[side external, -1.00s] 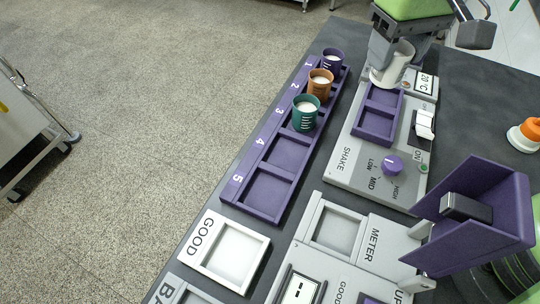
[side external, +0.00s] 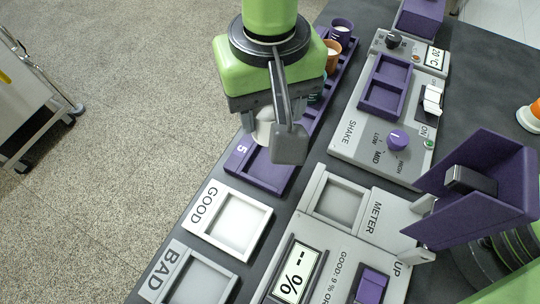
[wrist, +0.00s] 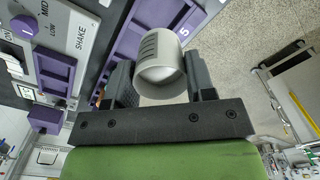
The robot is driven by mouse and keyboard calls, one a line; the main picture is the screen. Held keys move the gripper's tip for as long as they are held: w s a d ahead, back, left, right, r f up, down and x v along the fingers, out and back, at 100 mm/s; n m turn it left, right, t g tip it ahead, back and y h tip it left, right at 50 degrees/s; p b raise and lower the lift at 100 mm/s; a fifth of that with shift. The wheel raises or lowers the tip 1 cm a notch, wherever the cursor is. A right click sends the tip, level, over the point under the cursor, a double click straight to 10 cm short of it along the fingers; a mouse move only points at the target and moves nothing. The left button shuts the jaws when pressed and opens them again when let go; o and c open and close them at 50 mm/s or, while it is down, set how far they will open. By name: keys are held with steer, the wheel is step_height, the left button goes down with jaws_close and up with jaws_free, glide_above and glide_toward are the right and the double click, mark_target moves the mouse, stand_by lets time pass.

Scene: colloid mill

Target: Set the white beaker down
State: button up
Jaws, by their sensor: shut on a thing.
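The white beaker (side external: 264,128) is held in my gripper (side external: 270,118), above the near part of the purple numbered rack (side external: 233,182). In the wrist view the beaker (wrist: 158,42) sits between the two dark fingers of my gripper (wrist: 156,82), with dark marks on its side and its open mouth toward the camera. The gripper is shut on it. Slot 5 (side external: 262,172) of the rack is empty; slot 4 is mostly hidden behind my gripper. The height of the beaker over the rack is hard to tell.
A purple beaker (side external: 342,30) and an orange beaker (side external: 331,54) stand in the far rack slots; a green one is mostly hidden. The SHAKE station's purple holder (side external: 386,86) is empty. The GOOD tray (side external: 232,218), BAD tray (side external: 197,280) and METER recess (side external: 338,202) are empty.

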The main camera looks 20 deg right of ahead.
step_height(320, 180, down, 9)
steer(key=shift+f, duration=0.1)
stand_by(0.3)
steer(key=o, duration=0.9)
steer(key=shift+f, duration=0.15)
steer(key=r, duration=1)
steer(key=shift+s+a, duration=0.1)
steer(key=shift+a, duration=0.25)
